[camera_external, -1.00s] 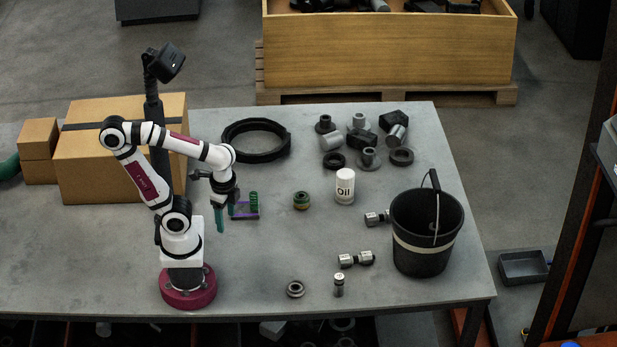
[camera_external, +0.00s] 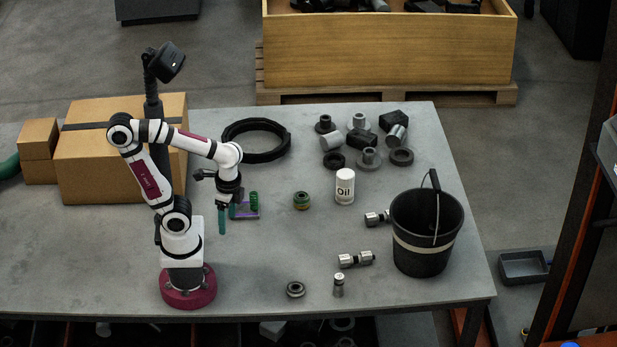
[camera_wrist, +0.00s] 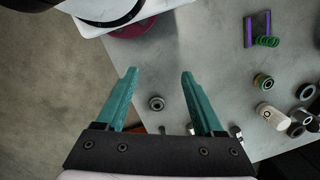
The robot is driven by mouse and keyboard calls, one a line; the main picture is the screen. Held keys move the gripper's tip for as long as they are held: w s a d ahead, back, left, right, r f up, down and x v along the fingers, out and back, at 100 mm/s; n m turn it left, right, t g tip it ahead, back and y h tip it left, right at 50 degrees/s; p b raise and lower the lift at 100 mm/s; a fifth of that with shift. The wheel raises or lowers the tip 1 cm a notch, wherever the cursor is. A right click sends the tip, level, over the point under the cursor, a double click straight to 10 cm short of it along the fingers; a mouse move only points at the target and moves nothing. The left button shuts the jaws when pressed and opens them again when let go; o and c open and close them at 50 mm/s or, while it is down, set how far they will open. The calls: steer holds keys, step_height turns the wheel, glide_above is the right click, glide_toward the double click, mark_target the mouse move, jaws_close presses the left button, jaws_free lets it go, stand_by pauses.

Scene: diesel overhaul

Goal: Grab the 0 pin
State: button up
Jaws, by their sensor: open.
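Several steel pin-like parts are on the table. One stands upright (camera_external: 338,284) near the front edge, one lies on its side (camera_external: 356,259) left of the bucket, and another (camera_external: 376,218) lies beside the bucket. I can read no number on them, so I cannot tell which is the 0 pin. My gripper (camera_external: 225,217) points down over the table, left of these parts and apart from them. In the wrist view its teal fingers (camera_wrist: 158,74) are spread with nothing held. Small metal parts show partly behind the right finger there.
A black bucket (camera_external: 427,240) stands at the right. A bearing ring (camera_external: 295,289) lies near the front edge. A purple holder (camera_external: 246,215) with a green spring (camera_external: 254,200) is close beside my gripper. An oil can (camera_external: 345,187) stands mid-table. The front middle is mostly clear.

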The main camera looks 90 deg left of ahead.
steer(key=w+d+f+n+g+h, duration=0.2)
steer(key=w+n+h, duration=0.4)
steer(key=w+n, duration=0.15)
steer(key=w+d+f+n+g+h, duration=0.1)
steer(key=w+d+f+n+h, duration=0.1)
steer(key=w+n+h, duration=0.5)
steer(key=n+t+h, duration=0.6)
steer(key=n+t, duration=0.3)
steer(key=n, duration=0.2)
glide_toward(341, 282)
steer(key=x, duration=1.1)
steer(key=shift+d+f, duration=0.1)
steer(key=shift+d, duration=0.25)
jaws_close()
